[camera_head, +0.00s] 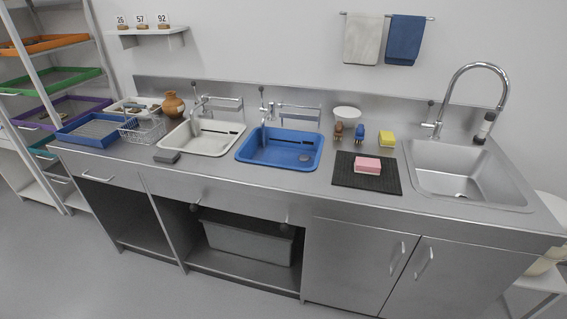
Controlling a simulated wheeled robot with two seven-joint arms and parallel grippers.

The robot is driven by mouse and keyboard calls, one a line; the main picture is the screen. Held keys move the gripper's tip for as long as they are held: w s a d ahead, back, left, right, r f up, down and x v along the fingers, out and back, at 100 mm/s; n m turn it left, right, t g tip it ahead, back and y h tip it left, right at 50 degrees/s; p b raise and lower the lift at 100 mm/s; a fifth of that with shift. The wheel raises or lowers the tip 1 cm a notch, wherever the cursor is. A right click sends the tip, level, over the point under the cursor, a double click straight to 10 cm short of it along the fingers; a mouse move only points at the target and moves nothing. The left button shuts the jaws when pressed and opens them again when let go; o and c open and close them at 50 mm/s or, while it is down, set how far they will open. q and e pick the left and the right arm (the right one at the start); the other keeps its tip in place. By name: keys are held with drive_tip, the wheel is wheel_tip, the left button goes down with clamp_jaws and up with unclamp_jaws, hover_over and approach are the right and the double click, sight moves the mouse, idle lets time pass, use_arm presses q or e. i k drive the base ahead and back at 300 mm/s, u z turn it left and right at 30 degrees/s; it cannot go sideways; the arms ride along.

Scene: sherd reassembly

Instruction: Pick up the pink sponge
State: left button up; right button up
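The pink sponge (367,165) lies flat on a black mat (352,182) on the steel counter. The mat is between the blue basin and the steel sink, near the counter's front edge. The sponge has a pink top and a paler side, and nothing covers it. Neither of my grippers shows in the head view.
A yellow sponge (387,140), a blue brush (358,136) and a brown brush (338,132) stand behind the mat. A blue basin (246,152) is left of it and a steel sink (421,157) with a tall faucet (503,82) right. Cabinet doors (352,255) are below.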

sight(366, 165)
drive_tip(key=u, duration=0.05)
drive_tip(key=k, duration=0.35)
drive_tip(key=z, duration=0.5)
drive_tip(key=i, duration=1.3)
drive_tip(key=u, duration=0.45)
